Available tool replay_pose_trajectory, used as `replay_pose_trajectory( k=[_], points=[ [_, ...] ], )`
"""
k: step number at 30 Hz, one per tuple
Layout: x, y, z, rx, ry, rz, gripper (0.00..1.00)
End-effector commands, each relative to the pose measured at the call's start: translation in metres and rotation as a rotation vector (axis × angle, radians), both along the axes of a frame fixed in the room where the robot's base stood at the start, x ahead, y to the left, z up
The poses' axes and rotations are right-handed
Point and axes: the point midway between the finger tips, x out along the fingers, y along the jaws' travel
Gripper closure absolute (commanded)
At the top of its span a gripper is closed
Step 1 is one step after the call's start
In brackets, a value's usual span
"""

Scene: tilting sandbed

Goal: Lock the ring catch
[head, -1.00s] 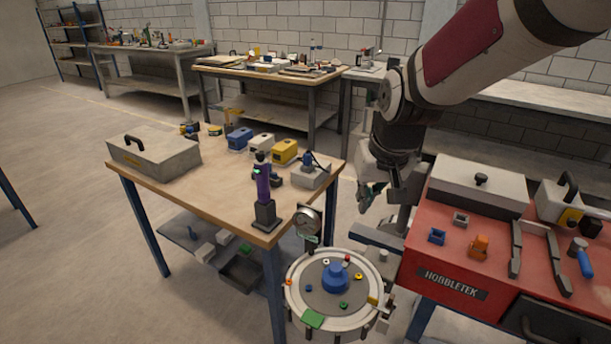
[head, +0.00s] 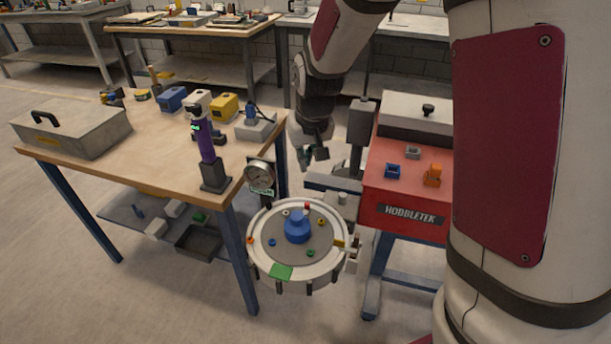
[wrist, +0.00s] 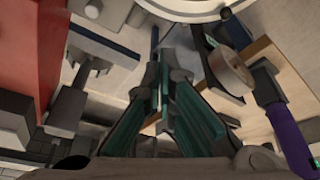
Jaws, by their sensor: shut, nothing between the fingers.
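The round sandbed with a pale ring rim (head: 256,240) stands between the wooden table and the red cabinet. A blue knob (head: 297,230) is at its centre. A yellow piece (head: 341,243) sits on the rim's right side, beside a small pale bracket (head: 354,256) that may be the catch; its state is too small to tell. My gripper (head: 308,155) hangs above and behind the bed, apart from it. In the wrist view my gripper (wrist: 165,92) shows its dark green fingers close together with nothing between them. Part of the ring rim (wrist: 190,12) shows at the top there.
A round gauge (head: 260,175) stands behind the bed. A purple tool (head: 207,150) stands upright on the wooden table's (head: 150,158) near corner. The red cabinet (head: 390,206) is right of the bed, with small blocks on top. Open floor lies in front.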

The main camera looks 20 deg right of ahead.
Motion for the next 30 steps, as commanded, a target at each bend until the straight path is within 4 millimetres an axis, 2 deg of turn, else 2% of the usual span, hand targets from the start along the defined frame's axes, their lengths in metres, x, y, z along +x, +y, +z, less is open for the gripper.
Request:
replay_pose_trajectory(
  k=[16, 18, 22, 30],
  points=[
    [0.032, -0.002, -0.095, 0.000, 0.004, -0.001, 1.00],
    [0.016, -0.001, -0.089, 0.000, 0.001, 0.000, 1.00],
    [0.001, 0.000, -0.088, 0.000, 0.000, 0.000, 1.00],
    [-0.009, 0.000, -0.089, 0.000, 0.000, 0.001, 1.00]
  ],
)
